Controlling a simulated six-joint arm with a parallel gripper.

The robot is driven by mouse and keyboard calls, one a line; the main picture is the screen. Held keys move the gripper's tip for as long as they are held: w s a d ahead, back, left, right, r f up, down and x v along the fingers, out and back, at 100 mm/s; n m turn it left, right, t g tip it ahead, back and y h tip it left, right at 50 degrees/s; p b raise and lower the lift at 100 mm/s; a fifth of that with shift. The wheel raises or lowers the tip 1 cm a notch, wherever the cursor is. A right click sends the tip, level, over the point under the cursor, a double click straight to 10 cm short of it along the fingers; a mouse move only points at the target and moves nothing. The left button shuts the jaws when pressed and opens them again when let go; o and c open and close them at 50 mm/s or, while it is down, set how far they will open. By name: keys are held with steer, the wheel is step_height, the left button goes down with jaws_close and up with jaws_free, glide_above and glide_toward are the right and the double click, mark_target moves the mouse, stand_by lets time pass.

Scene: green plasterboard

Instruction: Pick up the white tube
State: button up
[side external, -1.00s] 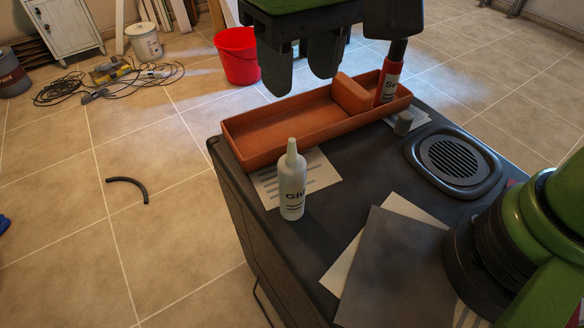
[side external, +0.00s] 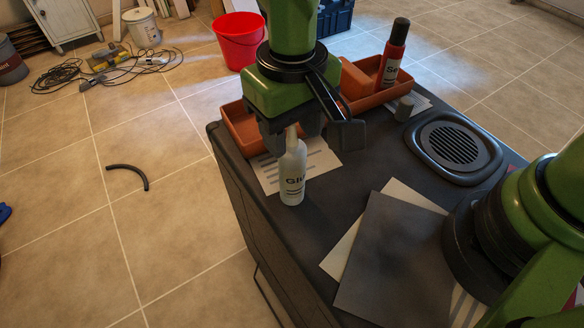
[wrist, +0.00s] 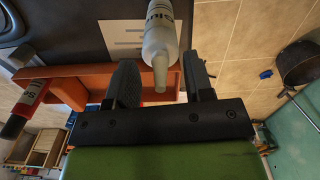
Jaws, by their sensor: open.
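The white tube (side external: 292,178), a glue bottle with a pointed nozzle, stands upright on the dark cabinet top (side external: 350,185) near its left edge. It also shows in the wrist view (wrist: 160,45), with its nozzle pointing toward the space between the fingers. My gripper (side external: 293,138) is lowered around the nozzle height in the side view. In the wrist view my gripper (wrist: 160,85) is open, with one finger on each side of the nozzle and gaps between. The far finger is partly hidden in the side view.
An orange tray (side external: 236,128) lies behind the tube, partly hidden by my gripper. Paper sheets (side external: 400,255) and a round grille (side external: 452,148) are on the cabinet top.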

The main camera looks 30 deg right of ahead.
jaws_close()
steer(key=shift+r, duration=0.15)
